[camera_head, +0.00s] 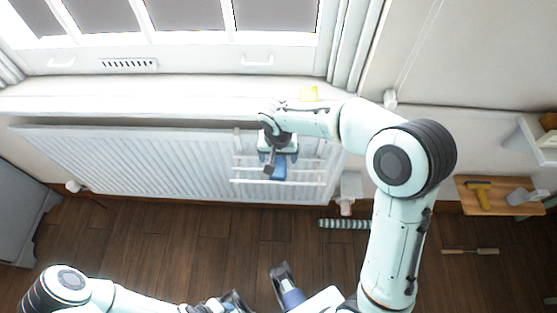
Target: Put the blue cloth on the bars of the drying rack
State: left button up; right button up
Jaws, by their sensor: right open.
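The drying rack (240,181) is a set of thin white bars at the right part of the white radiator under the window. The blue cloth (280,168) is a small strip on the rack's bars, partly hidden by my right gripper. My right gripper (270,167) reaches in from the right, just above and in front of the cloth; it is open. Whether its fingers still touch the cloth cannot be told. My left gripper (260,294) is low at the bottom edge, far from the rack and partly cut off; its opening is unclear.
The radiator (130,165) fills the wall under the windowsill (180,93). A striped roll (344,224) and a wooden-handled tool (470,251) lie on the floor. A wooden board (505,208) is at right.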

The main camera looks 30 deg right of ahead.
aim_at(278, 170)
pick_arm(q)
jog(key=shift+s+r+p, duration=0.15)
jog(key=shift+r+p, duration=0.2)
pick_arm(e)
notch_tip(278, 170, up, 6)
jog(key=shift+s+a, duration=0.2)
jog(key=shift+s, duration=0.1)
pick_arm(q)
jog(key=shift+s, duration=0.1)
